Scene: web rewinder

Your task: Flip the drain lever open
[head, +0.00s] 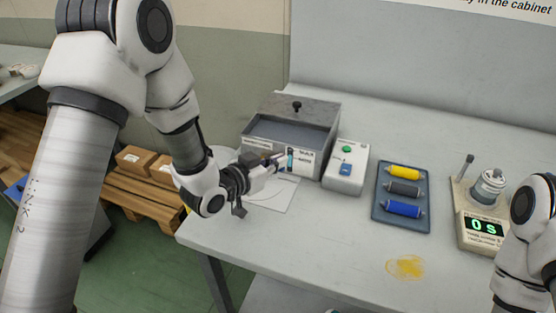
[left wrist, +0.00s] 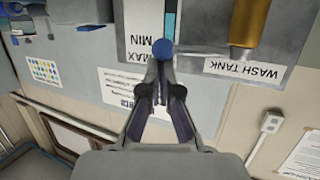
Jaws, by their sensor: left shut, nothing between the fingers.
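The grey wash tank (head: 312,163) stands at the back left of the table, with labels and a blue level gauge (head: 290,160) on its front. My left gripper (head: 279,160) is shut and empty, its tips close to the tank front. In the left wrist view, the picture is upside down. A blue ball knob (left wrist: 162,47), seemingly the drain lever's end, shows right at the tips of my left gripper (left wrist: 161,66); I cannot tell whether they touch. A brass-coloured pipe (left wrist: 249,22) is beside it. My right gripper is out of view.
A control box (head: 346,168) with green and blue buttons stands right of the tank. A yellow stain (head: 406,268) marks the otherwise clear front table.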

